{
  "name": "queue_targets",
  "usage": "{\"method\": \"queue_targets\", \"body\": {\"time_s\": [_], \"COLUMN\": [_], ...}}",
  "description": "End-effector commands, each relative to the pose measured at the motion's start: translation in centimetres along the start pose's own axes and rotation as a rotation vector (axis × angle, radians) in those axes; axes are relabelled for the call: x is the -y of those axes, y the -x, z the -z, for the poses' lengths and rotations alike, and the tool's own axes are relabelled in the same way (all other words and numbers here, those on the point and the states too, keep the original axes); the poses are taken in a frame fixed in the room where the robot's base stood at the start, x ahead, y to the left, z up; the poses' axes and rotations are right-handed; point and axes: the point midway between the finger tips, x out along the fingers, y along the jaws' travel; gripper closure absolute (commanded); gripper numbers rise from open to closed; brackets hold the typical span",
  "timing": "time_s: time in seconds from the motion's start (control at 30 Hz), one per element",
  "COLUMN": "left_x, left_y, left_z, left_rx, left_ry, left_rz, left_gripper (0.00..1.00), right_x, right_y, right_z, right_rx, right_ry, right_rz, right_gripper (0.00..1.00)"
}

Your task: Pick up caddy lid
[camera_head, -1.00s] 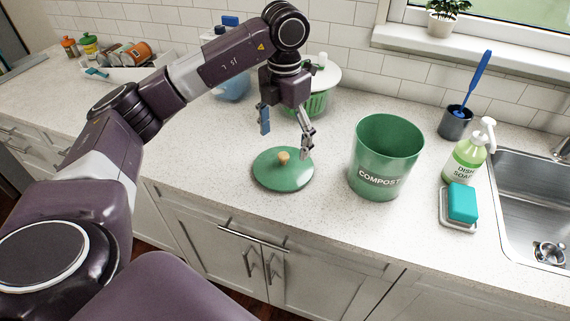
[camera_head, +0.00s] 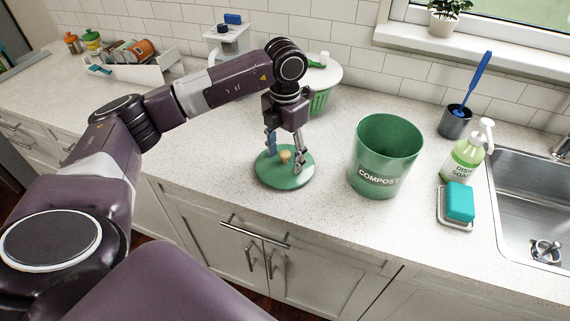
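The caddy lid (camera_head: 284,178) is a round green disc with a small wooden knob (camera_head: 285,156). It lies flat on the counter, left of the green compost caddy (camera_head: 384,158), which stands upright with its top open. My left gripper (camera_head: 284,162) points down over the lid, with its fingers apart on either side of the knob. The fingertips are low, close to the lid; I cannot tell whether they touch it. My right gripper does not show.
A green and white spinner (camera_head: 322,78) stands behind my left gripper. Right of the caddy are a soap bottle (camera_head: 466,158), a teal sponge (camera_head: 460,202), a brush holder (camera_head: 455,123) and the sink (camera_head: 530,205). A white rack with jars (camera_head: 150,73) is at the back left.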

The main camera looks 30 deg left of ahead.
Motion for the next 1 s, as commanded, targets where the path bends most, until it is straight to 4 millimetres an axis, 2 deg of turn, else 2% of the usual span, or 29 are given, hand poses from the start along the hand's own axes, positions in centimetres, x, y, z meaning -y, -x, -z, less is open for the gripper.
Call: {"method": "queue_targets", "body": {"time_s": [0.03,0.4,0.5,0.83,1.0], "left_x": [0.0,0.0,0.1,0.1,0.1], "left_y": [0.0,-0.2,-0.3,-0.3,0.9], "left_z": [0.0,0.1,0.1,0.2,0.2], "left_rx": [0.000,-0.005,-0.006,-0.010,-0.008], "left_ry": [0.000,-0.001,-0.001,-0.002,-0.003], "left_rz": [0.000,0.000,0.000,0.000,0.001], "left_gripper": [0.51,0.92,1.00,1.00,1.00], "right_x": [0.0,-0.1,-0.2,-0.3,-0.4], "right_y": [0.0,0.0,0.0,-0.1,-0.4], "right_z": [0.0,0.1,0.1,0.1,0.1], "right_rx": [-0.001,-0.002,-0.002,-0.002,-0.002], "right_ry": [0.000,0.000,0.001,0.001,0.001], "right_rz": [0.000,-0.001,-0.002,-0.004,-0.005], "right_gripper": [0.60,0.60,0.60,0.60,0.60]}}
